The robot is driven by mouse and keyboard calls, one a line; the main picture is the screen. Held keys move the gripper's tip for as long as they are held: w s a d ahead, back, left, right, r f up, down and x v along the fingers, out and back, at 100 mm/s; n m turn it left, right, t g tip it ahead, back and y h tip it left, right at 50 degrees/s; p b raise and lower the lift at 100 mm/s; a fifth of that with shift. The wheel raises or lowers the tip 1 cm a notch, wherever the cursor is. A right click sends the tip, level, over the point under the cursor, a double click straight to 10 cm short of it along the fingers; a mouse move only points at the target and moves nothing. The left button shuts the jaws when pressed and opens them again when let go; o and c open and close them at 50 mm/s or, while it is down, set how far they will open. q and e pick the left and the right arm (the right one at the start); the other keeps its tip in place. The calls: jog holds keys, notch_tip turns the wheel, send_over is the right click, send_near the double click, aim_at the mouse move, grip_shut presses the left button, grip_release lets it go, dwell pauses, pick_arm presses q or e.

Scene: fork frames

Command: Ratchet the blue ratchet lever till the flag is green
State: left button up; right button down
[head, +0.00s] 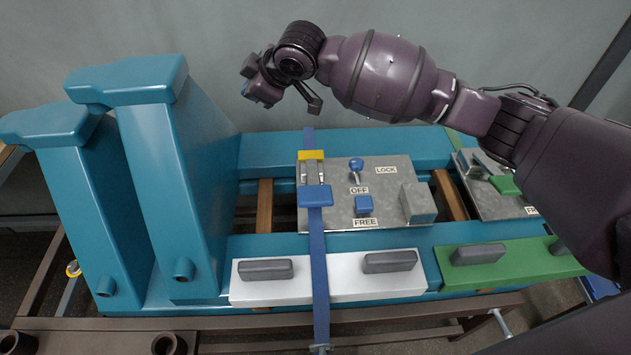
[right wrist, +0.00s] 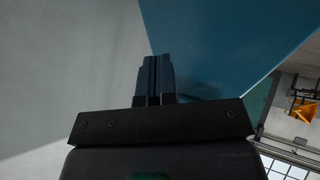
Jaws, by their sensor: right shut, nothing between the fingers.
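The blue ratchet lever (head: 314,196) sits on a blue strap (head: 319,260) that runs over a grey metal panel (head: 385,215). A yellow block (head: 311,155) is at the far end of the ratchet. I cannot tell which part is the flag, and I see no clear green flag on this panel. My right gripper (head: 264,92) is above and behind the panel, to the left of the lever and apart from it. In the right wrist view its fingers (right wrist: 155,78) are together and empty, in front of a teal surface. My left gripper is not in view.
The panel has a blue ball-topped switch (head: 355,168), a blue square button (head: 364,206), labels LOCK, OFF and FREE, and a metal block (head: 418,203). Tall teal posts (head: 160,170) stand at left. A second panel (head: 490,190) with a green lever is at right.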

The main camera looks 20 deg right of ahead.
jog(key=d+f+g+h, duration=0.1)
jog(key=d+g+h, duration=0.2)
jog(key=d, duration=0.1)
jog(key=n+g+h, duration=0.1)
jog(key=g+h, duration=0.2)
jog(key=g, duration=0.4)
send_over(316, 192)
jog(key=w+d, duration=0.1)
jog(key=w, duration=0.3)
notch_tip(316, 192, down, 4)
jog(key=f, duration=0.1)
jog(key=shift+w+r, duration=0.2)
jog(key=shift+b, duration=0.3)
jog(key=x, duration=0.4)
jog(key=b+x, duration=0.1)
jog(key=x, duration=0.4)
jog(key=b+x, duration=0.1)
jog(key=x, duration=0.4)
jog(key=shift+w+a, duration=0.15)
jog(key=shift+a, duration=0.15)
